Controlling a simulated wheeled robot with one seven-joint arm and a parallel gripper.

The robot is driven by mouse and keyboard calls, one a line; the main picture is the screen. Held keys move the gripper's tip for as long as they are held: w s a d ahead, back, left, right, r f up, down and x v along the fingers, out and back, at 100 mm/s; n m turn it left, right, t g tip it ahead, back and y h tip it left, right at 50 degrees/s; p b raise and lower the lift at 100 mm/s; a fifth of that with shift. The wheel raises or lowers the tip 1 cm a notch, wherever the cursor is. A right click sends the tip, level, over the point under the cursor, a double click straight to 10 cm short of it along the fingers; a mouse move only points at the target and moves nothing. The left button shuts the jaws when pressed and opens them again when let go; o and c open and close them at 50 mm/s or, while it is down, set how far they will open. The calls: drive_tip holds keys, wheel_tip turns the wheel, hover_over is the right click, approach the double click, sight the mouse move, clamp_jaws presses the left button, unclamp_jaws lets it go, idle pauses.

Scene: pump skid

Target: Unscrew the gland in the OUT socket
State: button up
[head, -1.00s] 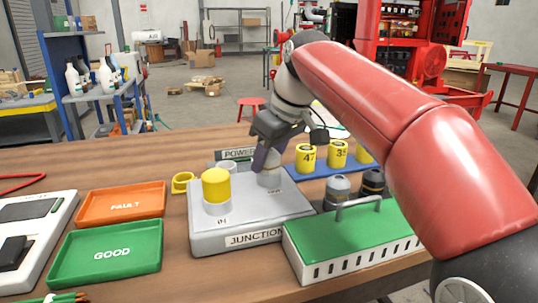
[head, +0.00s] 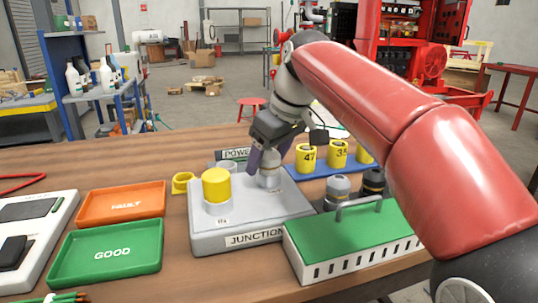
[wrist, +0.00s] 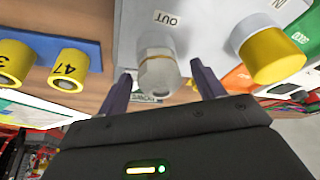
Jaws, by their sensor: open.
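The grey junction box (head: 250,210) stands on the wooden bench. Its OUT label (wrist: 167,19) shows in the wrist view beside a socket holding a pale grey gland (wrist: 157,75). The gland also shows in the head view (head: 268,180), below my gripper (head: 269,160). In the wrist view my gripper (wrist: 162,88) is open, with one dark purple finger on each side of the gland and visible gaps between. A yellow gland (head: 216,185) sits in the IN socket, left of the OUT socket in the head view.
Yellow numbered parts (head: 306,158) stand on a blue rack to the right. A green-topped box with a handle (head: 350,235) is in front right. The orange FAULT tray (head: 122,203) and green GOOD tray (head: 107,253) lie to the left.

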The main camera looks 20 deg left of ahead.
drive_tip(key=m+t+h, duration=0.1)
drive_tip(key=m, duration=0.5)
drive_tip(key=m+t+h, duration=0.1)
drive_tip(key=m, duration=0.1)
drive_tip(key=shift+m+h, duration=0.3)
drive_tip(key=c, duration=1)
drive_tip(key=n, duration=0.2)
drive_tip(key=n+g+y, duration=0.1)
drive_tip(key=n, duration=0.2)
drive_tip(key=shift+y, duration=0.3)
drive_tip(key=shift+c, duration=0.2)
drive_tip(key=n+g+y, duration=0.1)
drive_tip(key=n, duration=0.3)
drive_tip(key=o, duration=1)
drive_tip(key=shift+o, duration=0.2)
